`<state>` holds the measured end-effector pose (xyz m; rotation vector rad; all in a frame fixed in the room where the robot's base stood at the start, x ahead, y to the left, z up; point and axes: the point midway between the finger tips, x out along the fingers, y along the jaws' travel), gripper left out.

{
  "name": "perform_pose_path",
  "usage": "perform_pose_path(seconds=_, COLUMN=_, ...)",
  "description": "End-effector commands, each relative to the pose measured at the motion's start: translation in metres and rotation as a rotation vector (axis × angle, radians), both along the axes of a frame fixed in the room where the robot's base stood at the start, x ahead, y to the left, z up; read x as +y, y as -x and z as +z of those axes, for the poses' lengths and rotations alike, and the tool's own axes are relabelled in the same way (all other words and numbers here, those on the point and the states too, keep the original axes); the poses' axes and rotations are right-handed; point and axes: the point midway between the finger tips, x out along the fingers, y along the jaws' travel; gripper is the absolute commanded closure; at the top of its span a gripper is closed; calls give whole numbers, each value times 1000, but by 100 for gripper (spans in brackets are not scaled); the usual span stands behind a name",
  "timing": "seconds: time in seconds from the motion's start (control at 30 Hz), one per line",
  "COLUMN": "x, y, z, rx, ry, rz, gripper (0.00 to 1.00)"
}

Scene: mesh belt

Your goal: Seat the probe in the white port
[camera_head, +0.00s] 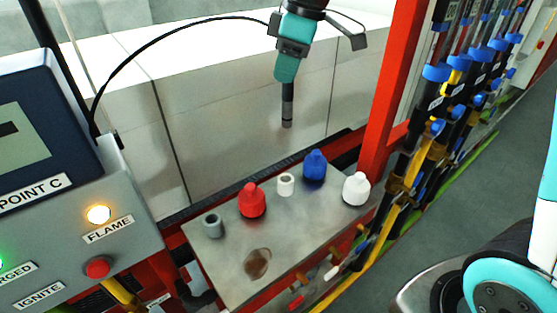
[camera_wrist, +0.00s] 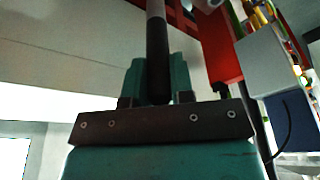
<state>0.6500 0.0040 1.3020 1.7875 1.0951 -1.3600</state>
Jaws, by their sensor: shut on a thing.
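My gripper (camera_head: 289,76) is teal and dark, and shut on the probe (camera_head: 287,108), a dark rod with a grey lower part. The probe points down, slightly tilted in the picture, with its tip in the air above the grey plate. In the wrist view the probe (camera_wrist: 157,50) stands between the teal fingers of my gripper (camera_wrist: 158,75). The white port (camera_head: 285,184) is a short open cylinder on the plate, between the red and blue caps. The probe tip is apart from it and appears above it in the picture.
The plate (camera_head: 240,278) also bears a grey port (camera_head: 212,224), a red cap (camera_head: 251,201), a blue cap (camera_head: 315,165) and a white cap (camera_head: 356,189). A red post (camera_head: 391,90) stands right. A console (camera_head: 85,225) is left; a black cable (camera_head: 150,45) arches from it toward my gripper.

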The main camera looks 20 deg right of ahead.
Motion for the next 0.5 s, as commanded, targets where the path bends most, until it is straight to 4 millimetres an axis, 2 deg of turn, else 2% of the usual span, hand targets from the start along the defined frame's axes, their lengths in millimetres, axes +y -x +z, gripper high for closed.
perform_pose_path(seconds=0.3, x=-2, y=2, z=-86, rx=10, ry=3, rz=-2, gripper=100)
perform_pose_path(seconds=0.5, x=-2, y=2, z=-132, rx=6, ry=2, rz=-1, gripper=100)
